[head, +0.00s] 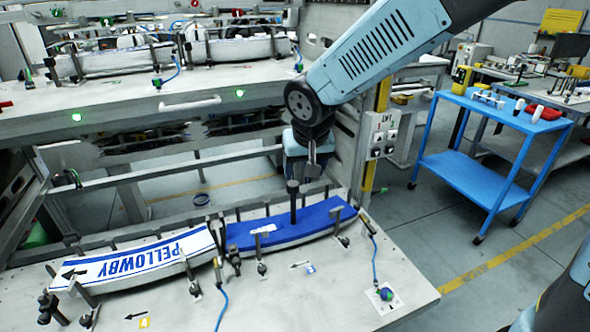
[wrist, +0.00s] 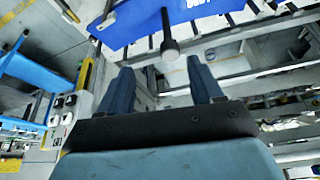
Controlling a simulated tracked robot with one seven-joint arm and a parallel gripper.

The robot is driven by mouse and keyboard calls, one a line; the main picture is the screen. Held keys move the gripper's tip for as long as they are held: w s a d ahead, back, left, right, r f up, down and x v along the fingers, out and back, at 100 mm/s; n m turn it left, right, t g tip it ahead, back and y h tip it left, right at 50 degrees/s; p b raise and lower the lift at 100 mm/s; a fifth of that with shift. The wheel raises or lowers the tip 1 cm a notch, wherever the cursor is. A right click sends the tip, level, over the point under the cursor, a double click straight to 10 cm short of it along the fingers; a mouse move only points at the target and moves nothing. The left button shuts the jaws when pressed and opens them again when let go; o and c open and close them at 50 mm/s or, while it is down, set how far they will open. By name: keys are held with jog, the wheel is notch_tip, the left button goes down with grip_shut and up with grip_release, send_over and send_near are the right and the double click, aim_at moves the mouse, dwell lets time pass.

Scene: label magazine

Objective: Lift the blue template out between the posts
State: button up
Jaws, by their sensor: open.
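The blue template (head: 325,215) is a long curved plate lying on the right half of the drawer top, with small posts along its edges. A black upright knobbed handle (head: 293,188) stands on it. In the wrist view the template (wrist: 133,22) is at the top, and the handle (wrist: 169,48) points toward the camera, its round end near the line between the fingertips. My gripper (head: 312,172) is open and empty, above and slightly right of the handle in the head view. The wrist view shows its two fingers (wrist: 160,64) apart, with nothing held.
A white PELLOWBY label (head: 140,258) lies on the left half of the drawer top (head: 270,305), among more posts. An upper shelf (head: 130,105) with a handle is behind. A blue cart (head: 490,130) stands right.

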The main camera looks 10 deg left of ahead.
aim_at(293, 183)
jog(key=x, duration=0.5)
jog(key=a+x, duration=0.1)
jog(key=x, duration=0.8)
jog(key=shift+s+a+f, duration=0.2)
jog(key=shift+a+f, duration=0.05)
jog(key=shift+f, duration=0.05)
jog(key=shift+c, duration=0.5)
grip_shut()
jog(key=shift+r, duration=0.15)
jog(key=shift+w+r, duration=0.15)
jog(key=shift+r, duration=6.25)
